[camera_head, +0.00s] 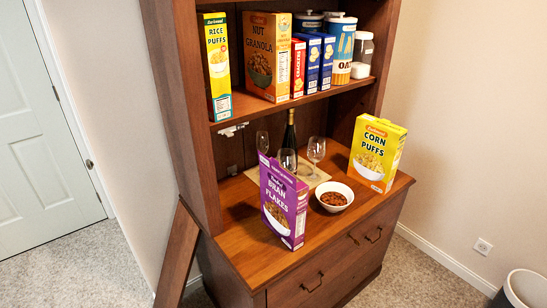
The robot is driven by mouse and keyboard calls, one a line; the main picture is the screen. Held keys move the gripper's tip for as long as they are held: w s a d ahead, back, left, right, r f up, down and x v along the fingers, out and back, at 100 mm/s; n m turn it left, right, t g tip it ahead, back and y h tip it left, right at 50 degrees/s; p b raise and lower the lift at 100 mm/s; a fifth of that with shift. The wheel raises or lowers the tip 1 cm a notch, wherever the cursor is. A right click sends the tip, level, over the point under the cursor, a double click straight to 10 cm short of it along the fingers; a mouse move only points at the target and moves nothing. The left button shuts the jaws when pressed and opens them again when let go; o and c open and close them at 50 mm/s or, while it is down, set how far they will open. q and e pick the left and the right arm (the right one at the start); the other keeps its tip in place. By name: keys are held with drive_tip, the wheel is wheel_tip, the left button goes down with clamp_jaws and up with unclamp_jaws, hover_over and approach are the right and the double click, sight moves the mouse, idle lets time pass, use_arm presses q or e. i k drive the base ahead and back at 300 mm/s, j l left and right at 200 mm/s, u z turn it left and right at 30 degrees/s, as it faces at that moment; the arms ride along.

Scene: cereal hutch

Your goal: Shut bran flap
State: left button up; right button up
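The purple bran flakes box (284,203) stands upright near the front left of the hutch's wooden counter (257,258). Its front panel faces me at an angle. Its top edge (280,166) is small in the picture, and I cannot tell clearly how its flap lies. Neither of my grippers shows in the head view, and nothing touches the box.
A white bowl of brown cereal (335,197) sits right of the box; a yellow corn puffs box (376,153) is at the counter's right. Glasses (316,150) and a dark bottle (290,132) stand behind. The shelf above (245,103) holds boxes and canisters. Bare counter lies front left.

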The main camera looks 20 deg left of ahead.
sight(272, 165)
drive_tip(key=u, duration=0.4)
drive_tip(key=i+l+u, duration=0.15)
drive_tip(key=l+u, duration=0.15)
drive_tip(key=i+l+u, duration=0.1)
drive_tip(key=l+u, duration=0.15)
drive_tip(key=l, duration=0.2)
drive_tip(key=i+l, duration=0.15)
drive_tip(key=l, duration=0.35)
drive_tip(key=i+l+u, duration=0.15)
drive_tip(key=l, duration=0.85)
drive_tip(key=i+l+u, duration=0.1)
drive_tip(key=l, duration=0.45)
drive_tip(key=i+l+u, duration=0.1)
drive_tip(key=l, duration=0.4)
